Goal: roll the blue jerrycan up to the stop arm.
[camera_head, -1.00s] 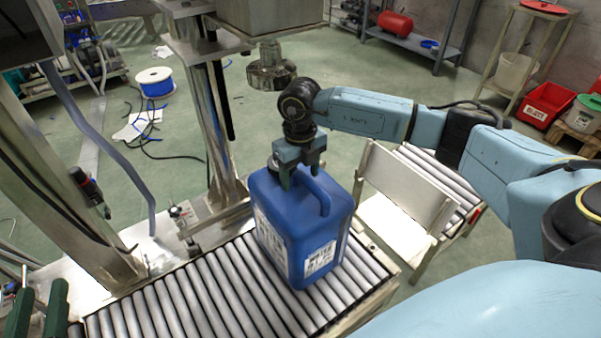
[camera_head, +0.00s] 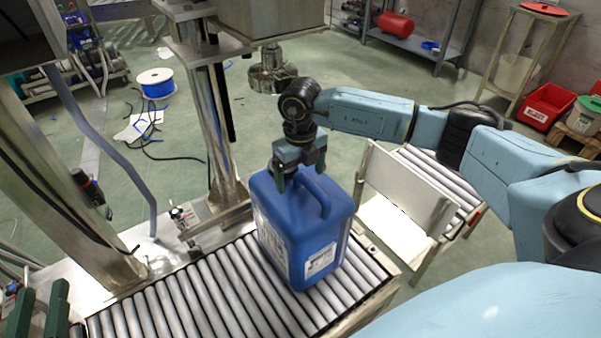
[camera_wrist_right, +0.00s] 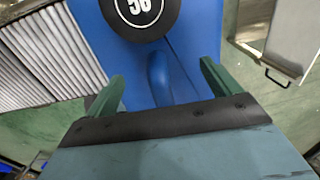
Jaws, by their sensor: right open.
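The blue jerrycan (camera_head: 300,232) stands upright on the roller conveyor (camera_head: 190,300), with white labels on its sides. My right gripper (camera_head: 299,178) is at its top, open, with its fingers apart. In the right wrist view the jerrycan's blue handle (camera_wrist_right: 159,72) lies between the open fingers (camera_wrist_right: 160,88), with a gap on both sides. The black cap (camera_wrist_right: 141,12), marked 50, is beyond it. A metal bar (camera_head: 220,219) by the post along the rollers' far side may be the stop arm; I cannot tell for sure. My left gripper (camera_head: 38,308) is open and empty at the lower left.
A metal post (camera_head: 218,130) and a filling head (camera_head: 270,72) stand behind the jerrycan. A pale panel (camera_head: 405,190) and another roller section (camera_head: 435,170) are at the right. The rollers left of the jerrycan are clear.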

